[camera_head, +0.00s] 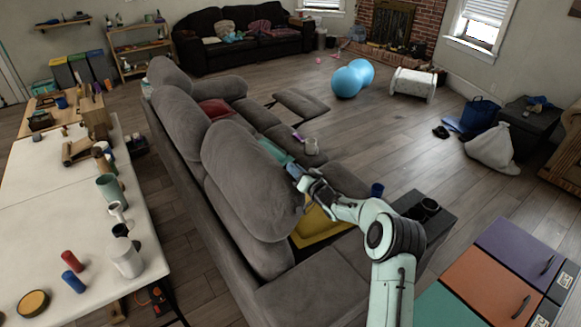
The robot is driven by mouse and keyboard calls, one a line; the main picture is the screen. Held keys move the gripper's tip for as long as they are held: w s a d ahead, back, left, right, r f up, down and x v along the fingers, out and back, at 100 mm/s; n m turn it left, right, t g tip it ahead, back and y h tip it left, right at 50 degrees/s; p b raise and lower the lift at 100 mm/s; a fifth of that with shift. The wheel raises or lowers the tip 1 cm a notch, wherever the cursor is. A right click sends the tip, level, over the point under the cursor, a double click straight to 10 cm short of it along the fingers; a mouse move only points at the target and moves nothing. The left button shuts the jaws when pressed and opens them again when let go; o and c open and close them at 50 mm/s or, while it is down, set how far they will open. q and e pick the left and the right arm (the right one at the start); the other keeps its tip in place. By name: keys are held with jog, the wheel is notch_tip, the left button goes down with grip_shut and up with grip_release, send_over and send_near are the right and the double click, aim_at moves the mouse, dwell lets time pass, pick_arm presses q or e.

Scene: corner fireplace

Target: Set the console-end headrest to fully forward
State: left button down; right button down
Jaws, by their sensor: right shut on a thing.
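The grey sofa (300,283) runs from the near middle toward the back left. Its console-end headrest (245,170) is the big grey cushion nearest me, standing up and leaning a little; its exact setting is hard to tell. The dark console (440,222) with two cup holders is at the sofa's near right end. My right gripper (300,184) is at the right edge of this headrest, shut on it; the fingertips are partly hidden. My left gripper is out of view.
A yellow cushion (318,225) lies below my right arm. A white table (40,215) with cups, cans and tools stands left of the sofa. Coloured drawers (488,278) stand at the near right. The wooden floor (400,135) beyond the sofa is mostly clear.

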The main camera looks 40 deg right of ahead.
jog(key=shift+d+f+m, duration=0.1)
jog(key=shift+d+m, duration=0.2)
jog(key=shift+d, duration=0.3)
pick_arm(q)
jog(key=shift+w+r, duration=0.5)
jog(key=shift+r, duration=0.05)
pick_arm(e)
jog(key=shift+s+f, duration=0.1)
jog(key=shift+s+d, duration=0.1)
jog(key=shift+d, duration=0.05)
jog(key=c, duration=1.2)
grip_release()
jog(key=shift+f, duration=0.1)
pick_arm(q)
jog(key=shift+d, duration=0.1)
pick_arm(e)
jog(key=shift+o, duration=0.2)
jog(key=shift+d+f, duration=0.1)
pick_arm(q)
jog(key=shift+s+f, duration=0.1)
